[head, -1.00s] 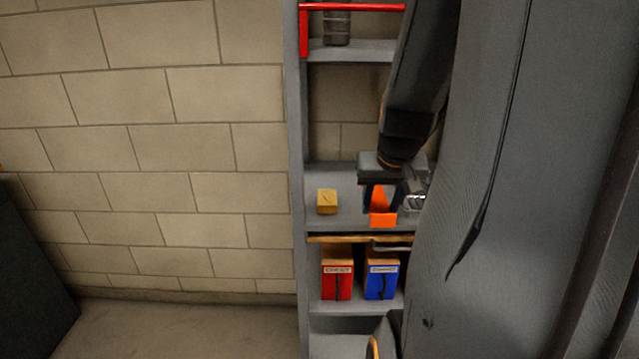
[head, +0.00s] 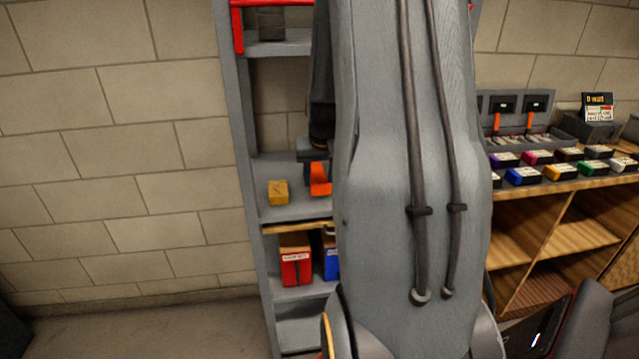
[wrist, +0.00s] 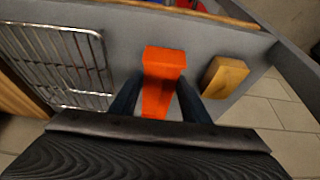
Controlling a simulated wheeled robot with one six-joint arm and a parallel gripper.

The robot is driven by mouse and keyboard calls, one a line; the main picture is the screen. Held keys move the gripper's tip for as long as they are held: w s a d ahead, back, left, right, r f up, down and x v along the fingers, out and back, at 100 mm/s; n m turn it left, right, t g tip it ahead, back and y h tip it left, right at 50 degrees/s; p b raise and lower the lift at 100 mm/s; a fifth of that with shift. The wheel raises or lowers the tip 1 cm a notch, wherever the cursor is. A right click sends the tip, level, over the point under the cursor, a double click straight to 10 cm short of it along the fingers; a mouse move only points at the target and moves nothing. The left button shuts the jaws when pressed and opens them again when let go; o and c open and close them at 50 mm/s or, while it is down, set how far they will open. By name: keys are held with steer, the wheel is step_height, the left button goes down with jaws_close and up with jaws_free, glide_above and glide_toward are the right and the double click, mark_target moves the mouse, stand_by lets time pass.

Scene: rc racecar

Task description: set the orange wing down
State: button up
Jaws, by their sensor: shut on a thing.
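The orange wing (wrist: 163,82) is between my gripper's fingers (wrist: 160,98) in the wrist view, over a grey shelf. In the head view the orange wing (head: 319,180) shows beside my arm, at the height of the middle shelf (head: 300,208). My gripper (head: 313,172) is shut on it, partly hidden behind my arm. I cannot tell whether the wing touches the shelf.
A yellow-tan block (head: 278,192) sits on the same shelf to the left, and it shows right of the wing in the wrist view (wrist: 224,77). A wire rack (wrist: 62,62) lies on the other side. Red (head: 295,267) and blue (head: 332,263) boxes stand on the shelf below.

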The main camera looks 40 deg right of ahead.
mark_target(319, 183)
steer(key=shift+w+d+f+p, duration=0.15)
steer(key=shift+f+p, duration=0.3)
steer(key=shift+f, duration=0.95)
steer(key=shift+f, duration=0.15)
steer(key=o, duration=1)
steer(key=shift+r, duration=0.5)
steer(key=b+v, duration=0.1)
steer(key=v, duration=1)
steer(key=s+a+f+n+g, duration=0.1)
steer(key=s+a, duration=0.3)
steer(key=a, duration=0.6)
steer(key=s+a+f+n+g+y, duration=0.1)
steer(key=s+a+f+n, duration=0.2)
steer(key=a, duration=0.7)
steer(key=s+a+f+n+g+y, duration=0.1)
steer(key=s+a+f+n, duration=0.1)
steer(key=a, duration=0.8)
steer(key=shift+s+f, duration=0.4)
steer(key=shift+s, duration=0.3)
steer(key=shift+s+f, duration=0.35)
steer(key=shift+s, duration=0.35)
